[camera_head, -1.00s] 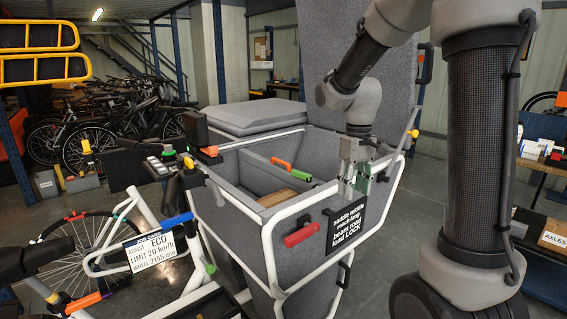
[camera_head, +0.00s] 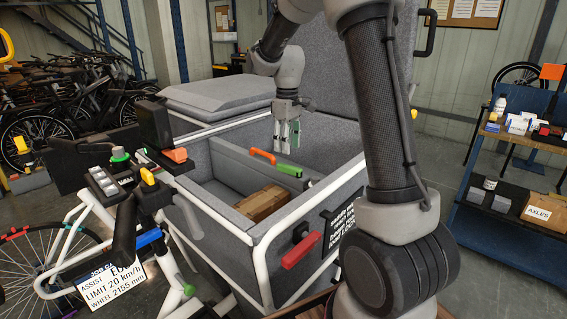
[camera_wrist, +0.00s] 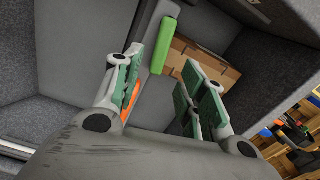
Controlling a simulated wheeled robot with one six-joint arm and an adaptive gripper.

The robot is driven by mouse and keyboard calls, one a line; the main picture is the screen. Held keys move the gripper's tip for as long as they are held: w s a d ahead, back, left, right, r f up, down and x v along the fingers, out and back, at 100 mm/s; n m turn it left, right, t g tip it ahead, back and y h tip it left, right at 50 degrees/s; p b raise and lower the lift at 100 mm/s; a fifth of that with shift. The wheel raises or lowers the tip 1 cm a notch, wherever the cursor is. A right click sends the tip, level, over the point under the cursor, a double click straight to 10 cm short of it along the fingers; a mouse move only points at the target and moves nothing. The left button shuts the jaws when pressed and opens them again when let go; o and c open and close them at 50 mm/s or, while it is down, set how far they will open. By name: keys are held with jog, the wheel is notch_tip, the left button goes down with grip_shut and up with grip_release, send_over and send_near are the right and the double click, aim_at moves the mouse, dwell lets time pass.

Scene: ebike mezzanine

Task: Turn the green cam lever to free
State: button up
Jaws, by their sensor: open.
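A green cam lever (camera_head: 289,170) sits on the top edge of the inner divider of the grey cargo box, at the right end of an orange handle (camera_head: 262,156). In the wrist view the green lever (camera_wrist: 163,45) lies just beyond and between my fingertips, clear of them. My gripper (camera_head: 287,146) is open, pointing down above the box near the lever, with nothing seen between its fingers. The wrist view shows the open gripper (camera_wrist: 164,62) too, with part of the orange handle (camera_wrist: 130,100) behind the left finger.
A cardboard box (camera_head: 262,204) lies in the cargo box (camera_head: 225,148) beside the divider. A red handle (camera_head: 300,250) is on the front wall. Handlebar parts (camera_head: 119,180) stand at the left, and a shelf (camera_head: 505,140) with small boxes at the right.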

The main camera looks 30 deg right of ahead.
aim_at(287, 165)
notch_tip(287, 165, down, 8)
dwell(0.5)
grip_shut()
